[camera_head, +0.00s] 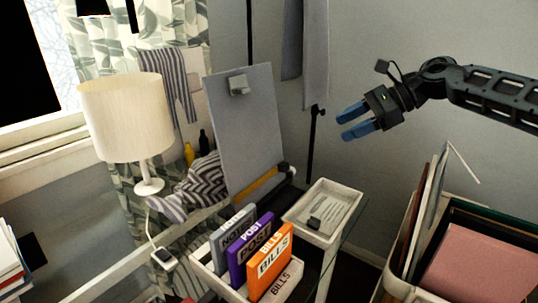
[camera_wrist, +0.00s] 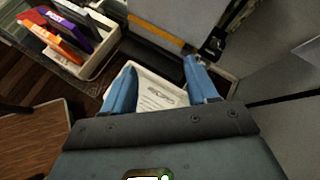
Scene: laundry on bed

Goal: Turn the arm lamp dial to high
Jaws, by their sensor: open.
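A lamp with a cream drum shade (camera_head: 125,117) and a white base (camera_head: 149,187) stands at the left in the head view. A white cord runs down from it to a small pale box with a dark face (camera_head: 164,257); I cannot tell whether this is a dial. Dark shapes (camera_head: 92,6) at the top left edge are cut off, so I cannot tell what they belong to. My gripper (camera_head: 343,126) is open and empty, high at the right and well apart from the lamp. In the wrist view its blue fingers (camera_wrist: 160,68) are spread above a white tray.
The white tray (camera_head: 295,212) holds papers. A file holder with an orange BILLS folder (camera_head: 270,262) and a purple POST folder (camera_head: 236,252) stands beside it. A grey board (camera_head: 243,135) stands between my gripper and the lamp. A box of folders (camera_head: 400,288) is at the lower right.

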